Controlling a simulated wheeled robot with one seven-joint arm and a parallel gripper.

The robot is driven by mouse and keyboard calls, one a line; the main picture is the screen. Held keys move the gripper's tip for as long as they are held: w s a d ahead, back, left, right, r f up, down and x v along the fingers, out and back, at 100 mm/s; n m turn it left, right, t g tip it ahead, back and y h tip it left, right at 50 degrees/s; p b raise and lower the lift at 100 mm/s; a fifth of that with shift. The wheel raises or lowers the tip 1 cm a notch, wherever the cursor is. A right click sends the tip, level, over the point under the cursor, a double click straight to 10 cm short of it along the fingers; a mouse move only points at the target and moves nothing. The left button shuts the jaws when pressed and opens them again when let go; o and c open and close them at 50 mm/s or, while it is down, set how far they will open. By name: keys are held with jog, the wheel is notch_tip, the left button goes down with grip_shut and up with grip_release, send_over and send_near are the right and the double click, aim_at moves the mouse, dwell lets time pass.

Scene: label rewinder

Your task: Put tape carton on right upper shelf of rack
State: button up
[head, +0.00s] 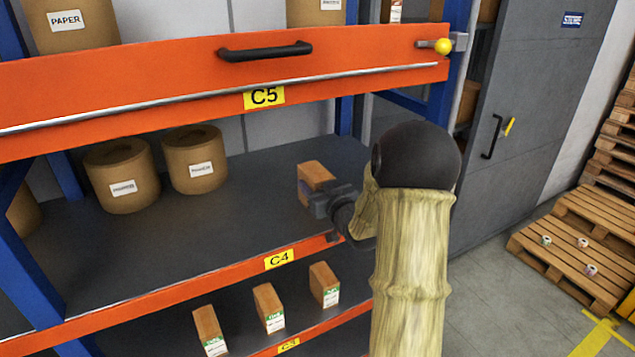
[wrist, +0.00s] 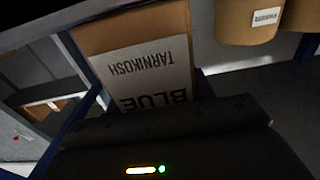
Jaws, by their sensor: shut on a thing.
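My gripper (head: 323,203) is shut on a small brown carton (head: 317,172), which I take to be the tape carton. In the head view it is over the right part of the shelf marked C4 (head: 233,238). I cannot tell whether its base touches the shelf. In the wrist view the carton (wrist: 128,32) fills the upper middle. Its white label shows upside down and reads BLUE and TARNIKOSH. My gripper body covers its lower part there.
An orange drawer front (head: 170,85) marked C5 hangs above the shelf. Large brown rolls (head: 194,160) stand at the shelf's left. Several small cartons (head: 268,306) stand on the shelf below. A blue post is close behind the carton. Pallets (head: 570,240) lie at the right.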

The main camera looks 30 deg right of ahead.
jog(key=o, duration=1.2)
jog(key=shift+r, duration=0.1)
jog(key=shift+s+b, duration=0.3)
jog(key=shift+s, duration=0.05)
jog(key=s+b, duration=0.4)
jog(key=s, duration=0.7)
jog(key=shift+s+d+b, duration=0.2)
jog(key=shift+s+b, duration=0.05)
jog(key=shift+b, duration=0.05)
